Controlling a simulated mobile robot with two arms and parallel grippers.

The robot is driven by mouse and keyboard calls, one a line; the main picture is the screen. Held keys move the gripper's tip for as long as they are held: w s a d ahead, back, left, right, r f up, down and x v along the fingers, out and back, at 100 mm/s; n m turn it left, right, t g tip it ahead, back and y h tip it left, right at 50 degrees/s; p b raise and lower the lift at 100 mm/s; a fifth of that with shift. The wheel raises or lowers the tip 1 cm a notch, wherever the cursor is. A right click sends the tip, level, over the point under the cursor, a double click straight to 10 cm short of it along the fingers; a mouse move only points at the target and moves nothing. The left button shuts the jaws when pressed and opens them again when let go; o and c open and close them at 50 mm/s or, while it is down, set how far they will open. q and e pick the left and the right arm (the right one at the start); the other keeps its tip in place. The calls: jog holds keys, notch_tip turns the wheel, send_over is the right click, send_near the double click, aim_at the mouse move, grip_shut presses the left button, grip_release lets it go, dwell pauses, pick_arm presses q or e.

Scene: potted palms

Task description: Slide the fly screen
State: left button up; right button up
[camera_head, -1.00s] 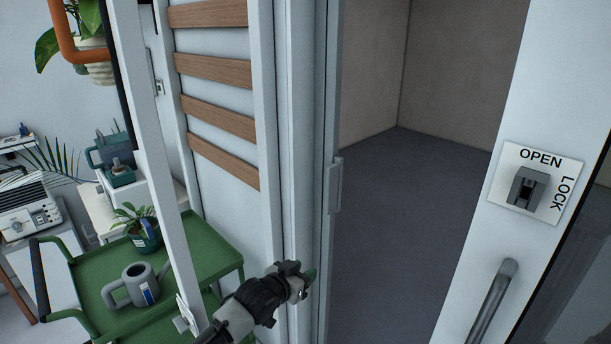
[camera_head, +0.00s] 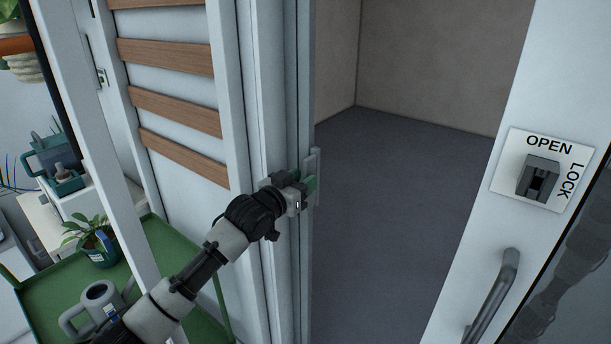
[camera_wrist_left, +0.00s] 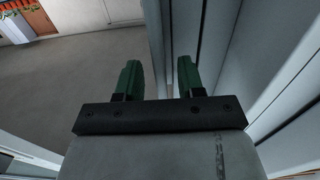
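A tall grey-white sliding frame, apparently the fly screen's edge (camera_head: 303,80), stands upright at the left of the doorway. A small grey pull plate (camera_head: 315,165) sits on its edge. My left gripper (camera_head: 300,188) is at this pull, its green fingertips overlapping it in the head view. In the left wrist view the two green fingers (camera_wrist_left: 158,78) stand apart, with a pale upright edge running up behind the gap. Whether they touch the pull is hidden. My right gripper is not in view.
The doorway floor (camera_head: 400,220) is clear. At the right, a white door frame carries an OPEN/LOCK switch (camera_head: 538,178) and a bar handle (camera_head: 492,295). A slatted panel (camera_head: 180,110) stands left. A green cart (camera_head: 60,290) with a mug (camera_head: 100,300) and plant (camera_head: 98,240) is below left.

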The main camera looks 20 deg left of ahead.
pick_arm(q)
jog(key=shift+x, duration=0.8)
grip_shut()
